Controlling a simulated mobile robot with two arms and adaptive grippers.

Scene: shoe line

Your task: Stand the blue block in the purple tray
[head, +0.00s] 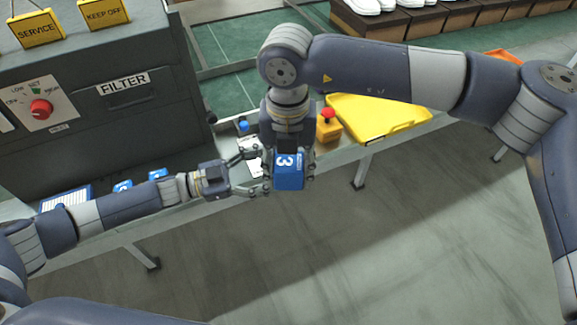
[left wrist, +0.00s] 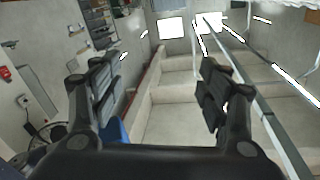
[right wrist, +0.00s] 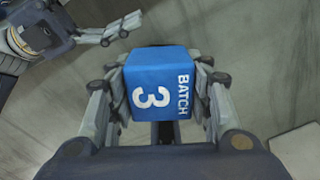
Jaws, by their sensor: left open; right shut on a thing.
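A blue block (head: 289,170) marked "3" is between the fingers of my right gripper (head: 290,180), which is shut on it. It hangs in front of the bench edge. In the right wrist view the block (right wrist: 160,85) reads "BATCH 3", with fingers on both sides. My left gripper (head: 260,170) is open and empty just left of the block, its fingers pointing towards it. In the left wrist view the left gripper (left wrist: 160,95) shows a wide gap between its fingers. I see no purple tray in any view.
Smaller blue things (head: 158,173) lie on the bench at left, before the grey filter machine (head: 110,100). A yellow tray (head: 375,118) and a yellow box with a red button (head: 328,128) are at right. White shoes stand at the back. The floor in front is clear.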

